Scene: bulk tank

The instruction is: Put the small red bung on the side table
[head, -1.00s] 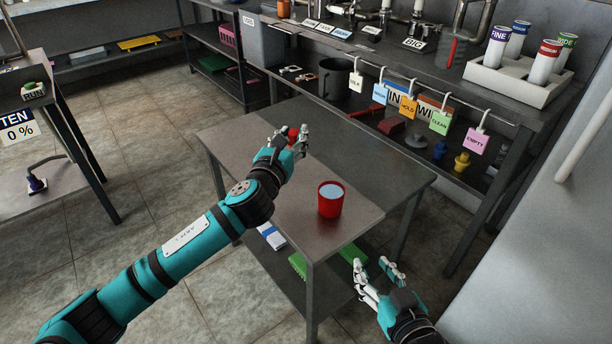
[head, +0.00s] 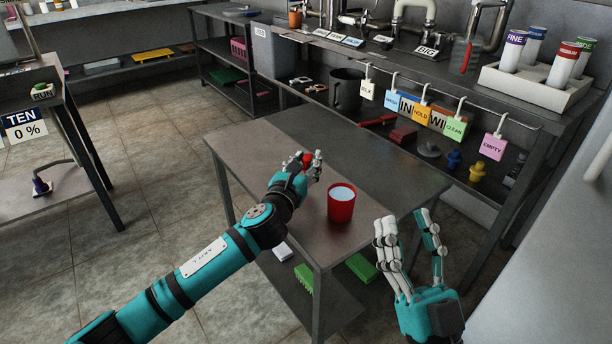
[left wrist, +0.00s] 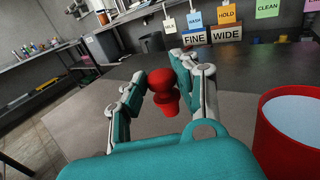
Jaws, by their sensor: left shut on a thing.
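The small red bung (head: 307,159) is between the fingers of my left gripper (head: 312,166), which is shut on it over the side table (head: 275,157). In the left wrist view, the bung (left wrist: 162,88) has a round knob on top and a narrower lower end, and it looks roughly upright between the fingertips (left wrist: 163,82). I cannot tell whether its lower end touches the tabletop. My right gripper (head: 408,228) is open and empty, in front of the table's right corner.
A red cup (head: 341,205) with pale contents stands on the table near its front, close to the left gripper. The tabletop's back right is clear. A bench with hanging tags (head: 421,110) and a white rack of tubes (head: 535,90) stands behind. Green items (head: 361,267) lie on the lower shelf.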

